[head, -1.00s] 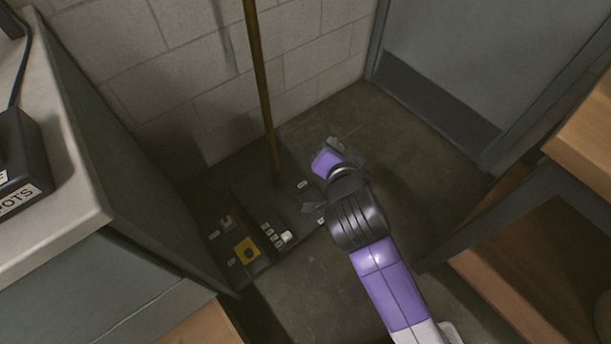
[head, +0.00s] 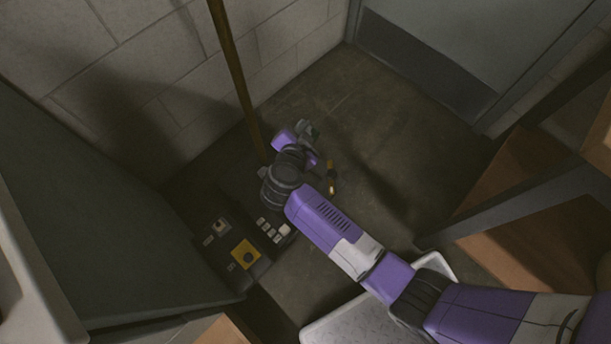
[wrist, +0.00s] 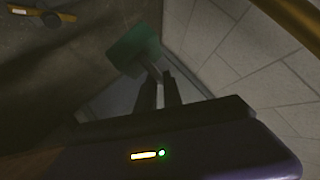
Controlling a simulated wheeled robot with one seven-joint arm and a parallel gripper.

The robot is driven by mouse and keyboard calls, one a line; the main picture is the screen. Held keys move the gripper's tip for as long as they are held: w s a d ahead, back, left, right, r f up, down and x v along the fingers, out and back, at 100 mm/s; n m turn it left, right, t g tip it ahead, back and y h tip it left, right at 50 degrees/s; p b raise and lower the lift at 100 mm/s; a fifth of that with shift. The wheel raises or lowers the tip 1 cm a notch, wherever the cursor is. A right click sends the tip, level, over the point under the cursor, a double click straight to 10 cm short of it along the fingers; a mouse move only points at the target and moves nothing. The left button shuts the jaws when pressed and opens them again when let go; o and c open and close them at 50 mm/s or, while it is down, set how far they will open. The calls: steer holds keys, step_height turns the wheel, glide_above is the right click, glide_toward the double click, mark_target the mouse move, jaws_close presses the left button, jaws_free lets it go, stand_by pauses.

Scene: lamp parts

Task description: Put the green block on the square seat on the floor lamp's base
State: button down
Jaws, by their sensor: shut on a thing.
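My gripper (wrist: 160,88) is shut on the green block (wrist: 138,48), which sits at the fingertips in the wrist view. In the head view my gripper (head: 308,132) is low by the foot of the lamp pole (head: 235,75), just to its right; the block is hard to make out there. The floor lamp's dark base (head: 262,268) lies on the floor at the lower left of my gripper, partly hidden by my arm. It bears a yellow plate with a dark round centre (head: 245,254), several pale buttons and a small squarish fitting (head: 220,226). I cannot tell which is the square seat.
A block wall (head: 140,60) stands behind the pole. A grey cabinet (head: 90,200) is at left and wooden shelving (head: 510,180) at right. A pale tray (head: 375,322) lies at the bottom. A small orange-and-black thing (head: 331,178) is beside my wrist. Floor to the right is open.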

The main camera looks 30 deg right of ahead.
steer(key=f+b, duration=0.5)
steer(key=f, duration=0.5)
steer(key=s+f+m+g+h+b, duration=0.1)
steer(key=f+b, duration=0.5)
steer(key=f, duration=0.4)
steer(key=f+m+b, duration=0.1)
steer(key=f+b, duration=0.5)
steer(key=f, duration=0.5)
steer(key=shift+s+a+g+h, duration=0.25)
steer(key=shift+a+g+h, duration=0.05)
steer(key=shift+a, duration=0.05)
steer(key=c, duration=1.5)
jaws_free()
steer(key=shift+s+f, duration=0.1)
steer(key=shift+f, duration=0.05)
